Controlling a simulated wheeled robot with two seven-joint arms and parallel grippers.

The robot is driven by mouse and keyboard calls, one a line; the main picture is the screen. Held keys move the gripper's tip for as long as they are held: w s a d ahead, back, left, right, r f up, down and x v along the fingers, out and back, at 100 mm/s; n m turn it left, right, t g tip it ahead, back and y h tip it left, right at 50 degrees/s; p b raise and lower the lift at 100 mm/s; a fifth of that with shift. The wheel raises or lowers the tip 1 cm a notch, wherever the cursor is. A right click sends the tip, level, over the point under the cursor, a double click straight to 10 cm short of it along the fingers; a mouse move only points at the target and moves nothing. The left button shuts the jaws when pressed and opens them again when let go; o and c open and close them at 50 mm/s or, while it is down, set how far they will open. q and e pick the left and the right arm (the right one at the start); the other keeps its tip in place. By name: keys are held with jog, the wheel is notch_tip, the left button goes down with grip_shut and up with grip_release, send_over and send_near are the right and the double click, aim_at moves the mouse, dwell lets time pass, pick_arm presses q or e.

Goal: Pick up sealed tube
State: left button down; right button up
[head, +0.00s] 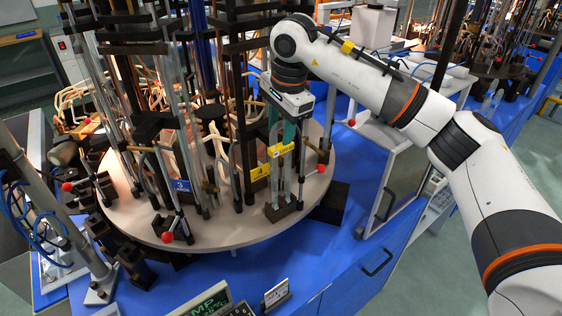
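My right arm comes in from the right, and its gripper (281,126) points down at the front right of the round table. Its greenish fingers are at the upper part of clear glass tubes (287,180) that stand upright behind a yellow label. I cannot tell whether the fingers are around a tube or beside it, or whether they are open or shut. The tubes' lower ends are at a dark block (284,211) near the table rim. I cannot make out which tube is sealed. My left gripper is not in view.
The round table (230,234) is crowded with dark posts, glass tubes and red-knobbed rods (168,237). A grey stand with blue hoses (38,222) is at the left. A display (212,303) stands at the front. The blue cabinet top (310,255) is mostly clear at front right.

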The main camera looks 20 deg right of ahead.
grip_shut()
jog(key=shift+r, duration=0.1)
